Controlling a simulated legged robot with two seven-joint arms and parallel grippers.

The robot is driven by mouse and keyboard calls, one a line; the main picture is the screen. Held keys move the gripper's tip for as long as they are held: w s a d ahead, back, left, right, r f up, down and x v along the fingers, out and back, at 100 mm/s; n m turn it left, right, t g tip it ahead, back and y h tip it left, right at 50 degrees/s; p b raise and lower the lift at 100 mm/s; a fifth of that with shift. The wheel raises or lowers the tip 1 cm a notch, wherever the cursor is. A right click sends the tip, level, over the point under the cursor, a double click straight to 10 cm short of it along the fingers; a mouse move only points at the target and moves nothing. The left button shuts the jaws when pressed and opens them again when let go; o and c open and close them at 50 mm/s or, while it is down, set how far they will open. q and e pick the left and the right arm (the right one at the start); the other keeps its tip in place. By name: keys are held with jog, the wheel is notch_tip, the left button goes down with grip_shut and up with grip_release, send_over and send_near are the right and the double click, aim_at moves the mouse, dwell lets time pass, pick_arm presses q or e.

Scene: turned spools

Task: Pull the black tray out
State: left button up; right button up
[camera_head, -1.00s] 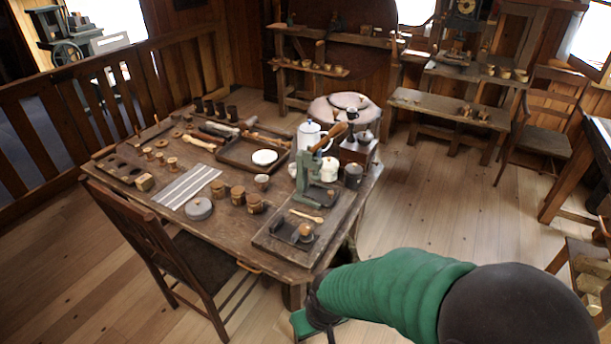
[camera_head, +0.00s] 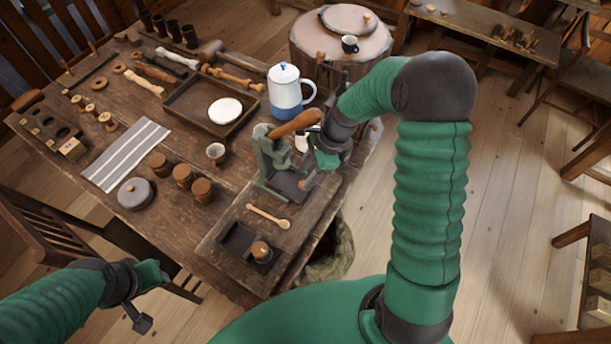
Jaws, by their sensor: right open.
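A small black tray (camera_head: 236,240) lies at the near right corner of the table, on a wooden board (camera_head: 222,222). A turned wooden piece (camera_head: 261,250) stands at its right end. A larger dark tray (camera_head: 183,112) with a white disc (camera_head: 225,111) lies farther back. My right gripper (camera_head: 318,165) is open beside the green press (camera_head: 272,160), behind and to the right of the small tray, and its fingertips are partly hidden. My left gripper (camera_head: 150,297) is open and empty at the lower left, off the table's near edge and apart from both trays.
A wooden spoon (camera_head: 268,216) lies just behind the small tray. A white and blue pot (camera_head: 285,92) stands behind the press. Several wooden jars (camera_head: 182,176), a grey lidded tin (camera_head: 135,194) and a striped cloth (camera_head: 126,154) lie left of it. A chair (camera_head: 45,225) stands at the left.

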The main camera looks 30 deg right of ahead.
jog(key=shift+s+a+f, duration=0.25)
jog(key=shift+a+f, duration=0.4)
jog(key=shift+f, duration=0.3)
jog(key=shift+w+d+f, duration=0.1)
jog(key=shift+d+f, duration=0.05)
jog(key=shift+f, duration=0.15)
jog(key=shift+w+d+f, duration=0.15)
jog(key=shift+d+f, duration=0.05)
jog(key=shift+d, duration=0.15)
jog(key=shift+c, duration=0.4)
jog(key=shift+d, duration=0.1)
jog(key=shift+c, duration=1.2)
jog(key=shift+a+r, duration=0.15)
jog(key=shift+a, duration=0.2)
grip_shut()
jog(key=shift+d, duration=0.1)
